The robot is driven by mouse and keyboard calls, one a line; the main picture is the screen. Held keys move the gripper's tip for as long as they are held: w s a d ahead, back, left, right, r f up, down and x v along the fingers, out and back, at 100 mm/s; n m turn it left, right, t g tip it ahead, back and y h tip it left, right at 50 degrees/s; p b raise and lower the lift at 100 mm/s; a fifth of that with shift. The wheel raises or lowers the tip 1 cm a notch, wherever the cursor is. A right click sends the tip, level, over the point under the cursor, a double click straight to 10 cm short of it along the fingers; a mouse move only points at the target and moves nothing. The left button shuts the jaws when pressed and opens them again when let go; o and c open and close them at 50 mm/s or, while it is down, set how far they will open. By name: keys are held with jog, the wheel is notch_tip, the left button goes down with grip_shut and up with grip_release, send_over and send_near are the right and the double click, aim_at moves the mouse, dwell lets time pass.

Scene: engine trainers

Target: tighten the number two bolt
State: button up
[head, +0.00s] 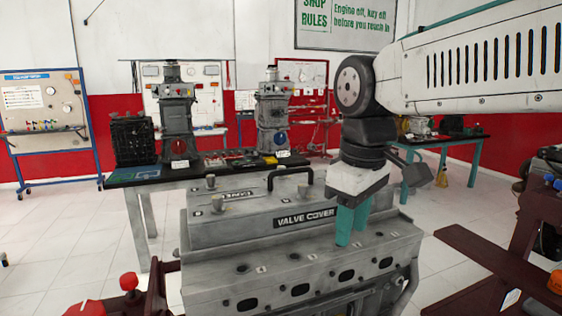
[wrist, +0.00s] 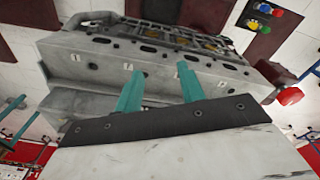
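The grey engine block (head: 210,270) stands in front of me with a valve cover (head: 250,222) behind its front ledge. The ledge has a row of dark round holes with small number marks, too small to read surely. Round bolt-like knobs (head: 217,203) stand on the cover's left part, another (head: 303,190) near the black handle. I cannot tell which bolt is number two. My gripper (head: 351,236) points down over the ledge's right half, its teal fingers apart. In the wrist view my gripper (wrist: 158,69) is open, with no held object visible between the fingers.
A dark red stand (head: 490,265) is at the right. A red knob (head: 129,281) is at the lower left. A bench (head: 150,178) with two grey machines (head: 176,115) stands behind the engine. Open tiled floor (head: 55,235) lies to the left.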

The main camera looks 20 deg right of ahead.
jog(key=w+r+n, duration=0.2)
jog(key=w, duration=0.2)
jog(key=w+r+n, duration=0.2)
jog(key=w+r, duration=0.1)
jog(key=w, duration=0.2)
jog(key=w+a+r+n, duration=0.1)
jog(key=w+r+n, duration=0.2)
jog(key=w, duration=0.2)
jog(key=shift+w+a+g, duration=0.1)
jog(key=shift+g, duration=0.2)
jog(key=w+r+n, duration=0.1)
jog(key=w+n, duration=0.1)
jog(key=w, duration=0.1)
jog(key=w+a+r+n, duration=0.1)
jog(key=w+n, duration=0.1)
jog(key=w, duration=0.2)
jog(key=w+r+n, duration=0.1)
jog(key=w, duration=0.2)
jog(key=shift+w+a+n, duration=0.2)
jog(key=shift+w+n, duration=0.1)
jog(key=shift+n, duration=0.1)
jog(key=shift+w+f, duration=0.1)
jog(key=shift+w, duration=0.05)
notch_tip(320, 180, down, 8)
jog(key=shift+r, duration=0.2)
grip_shut()
